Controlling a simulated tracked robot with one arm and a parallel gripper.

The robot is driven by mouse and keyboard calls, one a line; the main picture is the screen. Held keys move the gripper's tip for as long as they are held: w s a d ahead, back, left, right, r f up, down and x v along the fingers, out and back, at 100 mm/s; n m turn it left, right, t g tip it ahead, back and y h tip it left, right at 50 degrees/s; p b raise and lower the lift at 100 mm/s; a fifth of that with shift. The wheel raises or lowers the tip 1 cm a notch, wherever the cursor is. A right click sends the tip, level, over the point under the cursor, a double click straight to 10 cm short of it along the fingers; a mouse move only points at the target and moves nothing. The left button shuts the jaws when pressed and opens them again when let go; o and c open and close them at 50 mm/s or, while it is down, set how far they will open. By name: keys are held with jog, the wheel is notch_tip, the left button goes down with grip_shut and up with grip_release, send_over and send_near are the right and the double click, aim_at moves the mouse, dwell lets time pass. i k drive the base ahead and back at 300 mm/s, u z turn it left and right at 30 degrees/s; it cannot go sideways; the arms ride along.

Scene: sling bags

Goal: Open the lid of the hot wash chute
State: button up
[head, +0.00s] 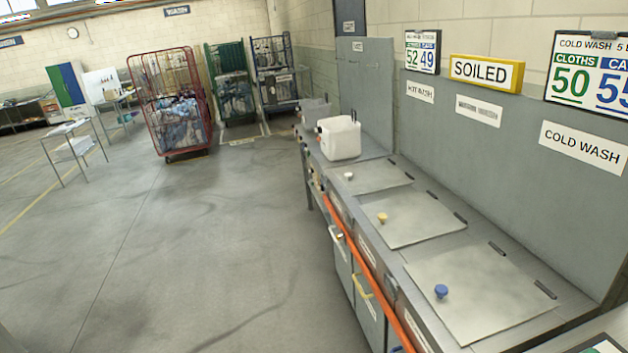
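Three flat grey lids lie shut in a row along a metal bench at the right. The far lid (375,180) has a whitish knob (349,176). The middle lid (425,222) has a yellow knob (382,217). The near lid (485,285) has a blue knob (441,291). A label that seems to read HOT WASH (420,91) is on the back panel toward the far lid. A COLD WASH label (583,147) is at the near end. The middle label (479,110) is too blurred to read. My gripper is not in view.
A white tub (340,137) stands on the bench just beyond the far lid. An orange rail (372,280) runs along the bench front. A red cage trolley (171,105) stands farther back. The grey floor left of the bench is clear.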

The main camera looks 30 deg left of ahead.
aim_at(379, 175)
jog(key=u, duration=0.95)
jog(key=i, duration=1.45)
jog(key=u, duration=0.25)
jog(key=i, duration=1.3)
jog(key=z, duration=0.6)
jog(key=i, duration=0.75)
jog(key=z, duration=0.3)
